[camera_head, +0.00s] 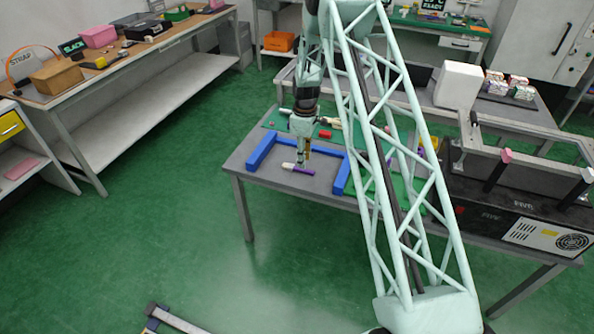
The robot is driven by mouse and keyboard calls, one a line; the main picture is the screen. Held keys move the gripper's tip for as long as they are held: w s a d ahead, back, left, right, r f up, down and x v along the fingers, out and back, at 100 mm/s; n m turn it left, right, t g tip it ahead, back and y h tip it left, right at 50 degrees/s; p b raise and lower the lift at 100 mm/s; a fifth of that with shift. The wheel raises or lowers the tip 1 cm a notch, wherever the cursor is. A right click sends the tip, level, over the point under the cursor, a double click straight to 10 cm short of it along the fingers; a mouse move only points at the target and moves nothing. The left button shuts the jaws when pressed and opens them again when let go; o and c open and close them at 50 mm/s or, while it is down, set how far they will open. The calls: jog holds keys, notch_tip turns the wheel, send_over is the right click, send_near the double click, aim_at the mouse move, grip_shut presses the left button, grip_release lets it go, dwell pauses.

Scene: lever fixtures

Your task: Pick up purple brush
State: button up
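The purple brush (303,170) lies on the grey top of the workbench (262,176), near its front edge. Its purple part is to the right and a pale part is at its left end. My gripper (303,161) points down right at the brush, with its fingertips over or around the middle of it. The fingers are small in this view, and I cannot tell whether they are open, shut or touching the brush.
A blue frame (262,150) surrounds the brush at the back and sides. A red block (325,134) lies behind it on a green mat. A black machine with levers (500,215) stands at the right. The green floor in front is mostly clear.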

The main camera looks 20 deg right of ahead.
aim_at(298, 169)
dwell(0.3)
jog(key=shift+w+f+b, duration=0.1)
jog(key=shift+f+b, duration=0.5)
jog(key=shift+f, duration=1.95)
jog(key=shift+c, duration=0.4)
jog(key=c, duration=0.7)
